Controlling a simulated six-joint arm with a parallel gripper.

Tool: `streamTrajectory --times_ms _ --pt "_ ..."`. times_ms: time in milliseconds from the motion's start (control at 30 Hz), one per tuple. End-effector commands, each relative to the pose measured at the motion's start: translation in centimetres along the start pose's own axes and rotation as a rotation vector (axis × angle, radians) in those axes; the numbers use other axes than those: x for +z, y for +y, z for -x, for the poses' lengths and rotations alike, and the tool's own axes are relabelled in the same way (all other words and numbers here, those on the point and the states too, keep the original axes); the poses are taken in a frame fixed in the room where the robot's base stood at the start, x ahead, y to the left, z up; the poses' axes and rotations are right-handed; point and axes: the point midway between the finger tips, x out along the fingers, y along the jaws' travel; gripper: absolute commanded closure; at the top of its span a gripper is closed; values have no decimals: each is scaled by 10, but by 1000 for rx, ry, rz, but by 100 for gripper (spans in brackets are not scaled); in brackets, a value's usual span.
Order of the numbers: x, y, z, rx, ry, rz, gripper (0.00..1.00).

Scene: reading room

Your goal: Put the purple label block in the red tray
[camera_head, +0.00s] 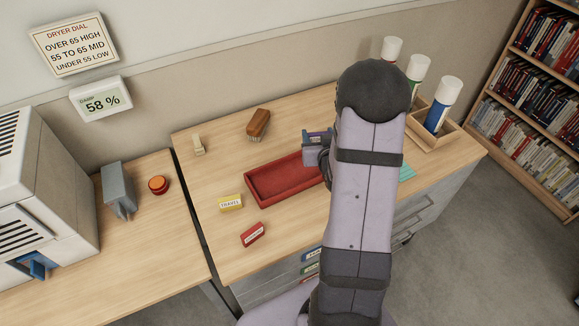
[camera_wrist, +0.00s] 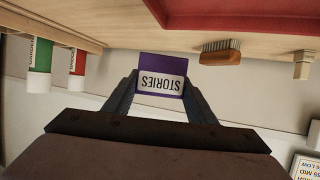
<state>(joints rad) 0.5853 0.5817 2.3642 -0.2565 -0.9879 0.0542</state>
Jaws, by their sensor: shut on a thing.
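The purple label block (camera_wrist: 162,74) has a white panel reading STORIES, upside down in the wrist view. My gripper (camera_wrist: 160,90) is shut on it, one finger on each side. In the head view, my gripper (camera_head: 317,150) is beside the far right end of the red tray, and the block (camera_head: 319,136) shows only partly there. The red tray (camera_head: 284,183) lies on the desk and looks empty; my arm hides its right end. Part of the tray (camera_wrist: 240,22) also shows at the top of the wrist view.
A brush (camera_head: 258,124) and a small pale block (camera_head: 198,146) stand left behind the tray. A yellow TRAVEL block (camera_head: 230,203) and a red label block (camera_head: 253,234) lie left and in front. A wooden holder (camera_head: 423,131) with capped tubes stands at the right.

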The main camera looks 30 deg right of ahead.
Motion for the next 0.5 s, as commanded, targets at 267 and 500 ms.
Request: streamTrajectory --times_ms 267,500 --pt "18 -46 25 -192 0 79 71" --pt "4 -90 40 -335 4 141 71"
